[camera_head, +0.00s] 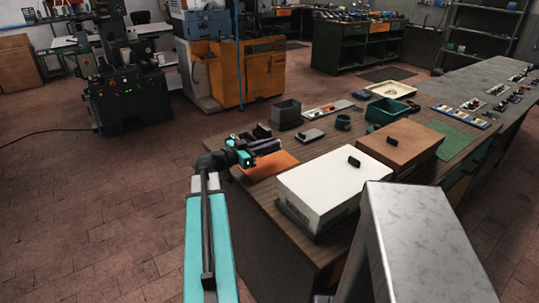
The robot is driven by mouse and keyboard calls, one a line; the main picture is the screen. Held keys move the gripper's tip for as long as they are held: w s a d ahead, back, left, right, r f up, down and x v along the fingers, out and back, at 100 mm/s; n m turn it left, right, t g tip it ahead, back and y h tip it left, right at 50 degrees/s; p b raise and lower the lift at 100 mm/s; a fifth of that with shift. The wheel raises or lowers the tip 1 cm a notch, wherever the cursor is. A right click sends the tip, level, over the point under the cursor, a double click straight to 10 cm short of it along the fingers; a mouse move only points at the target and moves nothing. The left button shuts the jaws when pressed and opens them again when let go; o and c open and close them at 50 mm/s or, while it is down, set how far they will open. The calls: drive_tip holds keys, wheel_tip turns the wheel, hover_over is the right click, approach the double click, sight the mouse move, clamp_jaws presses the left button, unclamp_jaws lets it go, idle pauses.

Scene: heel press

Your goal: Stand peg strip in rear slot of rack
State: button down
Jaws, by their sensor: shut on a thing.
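My gripper (249,155) is at the end of my teal arm, over the near left end of the wooden bench. It is shut on a dark purple strip (266,146), which I take to be the peg strip. The strip extends to the right of the gripper and looks roughly level. Small dark upright parts (262,130) stand just behind it and may be the rack. The rack's slots cannot be made out at this size, and the gripper partly hides this area.
An orange mat (270,165) lies beneath the gripper. A white box (333,184) and a brown box (400,148), each with a black handle, stand to the right. A grey bin (287,114) and a green tray (387,111) are behind. Open floor lies left.

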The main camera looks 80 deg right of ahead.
sight(270, 153)
drive_tip(key=shift+f, duration=0.15)
drive_tip(key=shift+f+p, duration=0.3)
drive_tip(key=shift+f, duration=0.6)
drive_tip(key=shift+f+b, duration=0.5)
drive_tip(key=shift+f, duration=0.8)
drive_tip(key=shift+f+b, duration=0.25)
drive_tip(key=shift+b, duration=0.2)
drive_tip(key=c, duration=1.7)
unclamp_jaws()
drive_tip(key=shift+r+p, duration=0.2)
drive_tip(key=shift+p, duration=1.2)
drive_tip(key=b+v, duration=0.4)
drive_tip(key=v, duration=1)
drive_tip(key=shift+s+b, duration=0.15)
drive_tip(key=shift+b, duration=0.2)
